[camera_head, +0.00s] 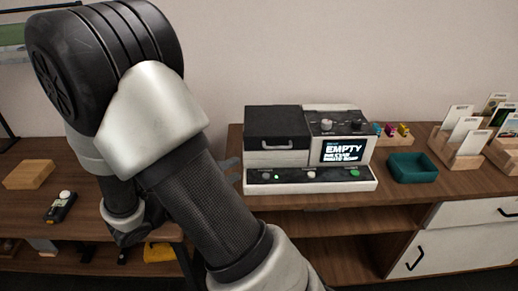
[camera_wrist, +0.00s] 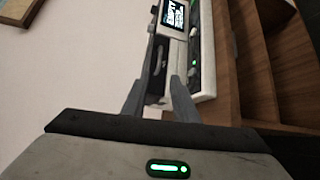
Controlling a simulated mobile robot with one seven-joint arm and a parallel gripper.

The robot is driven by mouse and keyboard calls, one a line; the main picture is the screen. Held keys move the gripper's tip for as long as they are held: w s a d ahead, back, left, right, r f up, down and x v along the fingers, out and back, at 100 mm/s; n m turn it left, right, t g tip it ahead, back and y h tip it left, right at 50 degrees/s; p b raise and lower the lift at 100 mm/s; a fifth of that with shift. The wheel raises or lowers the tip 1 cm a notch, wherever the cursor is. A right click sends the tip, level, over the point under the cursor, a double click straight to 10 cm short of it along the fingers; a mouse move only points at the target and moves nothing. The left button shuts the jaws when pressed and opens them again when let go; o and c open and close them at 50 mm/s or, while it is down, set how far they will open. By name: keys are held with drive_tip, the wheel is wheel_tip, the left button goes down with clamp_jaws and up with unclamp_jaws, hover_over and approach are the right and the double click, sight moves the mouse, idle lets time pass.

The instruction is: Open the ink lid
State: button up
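A white and black printer (camera_head: 310,185) stands on the wooden table, its screen (camera_head: 342,151) reading "EMPTY". Its black lid (camera_head: 277,122), on the left half, has a pale handle (camera_head: 277,144) at the front and looks shut. In the wrist view the printer appears turned on its side, with the lid's handle (camera_wrist: 157,56) beyond my fingers. My gripper (camera_wrist: 167,76) is open, with a gap between its fingers and nothing held. In the head view my gripper (camera_head: 233,171) is just left of the printer, mostly hidden behind my arm.
A teal tray (camera_head: 412,168) and small coloured pieces (camera_head: 391,130) sit right of the printer. Wooden card holders (camera_head: 456,152) stand farther right. A wooden block (camera_head: 29,174) and a small dark device (camera_head: 60,207) lie on the left table.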

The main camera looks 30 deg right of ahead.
sight(277, 148)
drive_tip(key=b+x, duration=0.1)
drive_tip(key=x, duration=1.6)
drive_tip(key=shift+d, duration=0.1)
drive_tip(key=shift+c, duration=0.4)
clamp_jaws()
idle(0.4)
